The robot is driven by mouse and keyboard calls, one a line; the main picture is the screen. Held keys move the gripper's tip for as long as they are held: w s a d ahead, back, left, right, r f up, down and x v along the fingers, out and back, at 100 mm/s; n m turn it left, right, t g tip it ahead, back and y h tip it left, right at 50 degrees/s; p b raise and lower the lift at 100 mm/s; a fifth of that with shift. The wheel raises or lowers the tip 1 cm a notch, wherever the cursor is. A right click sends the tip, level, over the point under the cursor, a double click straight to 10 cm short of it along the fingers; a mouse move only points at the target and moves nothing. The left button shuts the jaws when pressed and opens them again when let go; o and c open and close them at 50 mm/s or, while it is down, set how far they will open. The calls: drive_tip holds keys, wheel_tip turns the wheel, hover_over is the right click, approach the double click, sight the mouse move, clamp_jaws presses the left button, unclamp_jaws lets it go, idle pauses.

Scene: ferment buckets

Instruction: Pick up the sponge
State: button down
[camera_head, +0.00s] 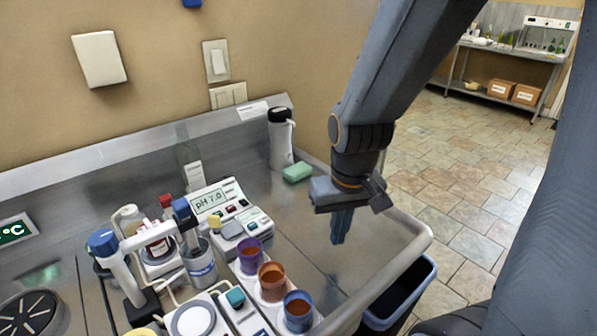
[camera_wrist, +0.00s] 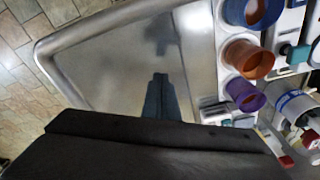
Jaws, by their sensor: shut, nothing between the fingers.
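A green sponge (camera_head: 297,172) lies on the steel counter near the back wall, beside the base of a grey bottle with a black cap. My gripper (camera_head: 338,240) points down above the right part of the counter, in front of and to the right of the sponge. Its fingers are together with nothing between them. In the wrist view my gripper (camera_wrist: 160,80) shows shut over bare steel. The sponge does not show in the wrist view.
The grey bottle (camera_head: 281,140) stands next to the sponge. A pH meter (camera_head: 215,205) and purple (camera_head: 250,256), orange (camera_head: 271,281) and blue (camera_head: 298,311) cups stand left of my gripper. The counter's raised rim (camera_head: 415,250) is at right, with a dark bin (camera_head: 405,295) beyond.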

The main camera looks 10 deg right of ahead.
sight(297, 168)
drive_tip(key=c, duration=2)
unclamp_jaws()
drive_tip(key=shift+w, duration=0.35)
drive_tip(key=shift+c, duration=0.2)
drive_tip(key=o, duration=1.8)
drive_tip(key=w+n, duration=0.1)
drive_tip(key=w, duration=0.6)
drive_tip(key=w+r+n+t+y, duration=0.1)
drive_tip(key=w, duration=0.6)
drive_tip(key=w+d+n, duration=0.1)
drive_tip(key=w, duration=0.6)
drive_tip(key=shift+w+r+t, duration=0.1)
drive_tip(key=shift+r+t, duration=0.25)
drive_tip(key=shift+t, duration=0.05)
drive_tip(key=shift+c, duration=0.2)
drive_tip(key=shift+o, duration=0.2)
drive_tip(key=w+d+n+y, duration=0.1)
drive_tip(key=w+n, duration=0.1)
drive_tip(key=w, duration=0.7)
drive_tip(key=shift+w+t, duration=0.25)
drive_tip(key=shift+t, duration=0.15)
drive_tip(key=shift+a+p+x, duration=0.2)
drive_tip(key=shift+p+x, duration=0.7)
drive_tip(key=shift+x, duration=0.95)
drive_tip(key=shift+a+p+x, duration=0.2)
drive_tip(key=shift+p+x, duration=0.7)
drive_tip(key=shift+x, duration=0.95)
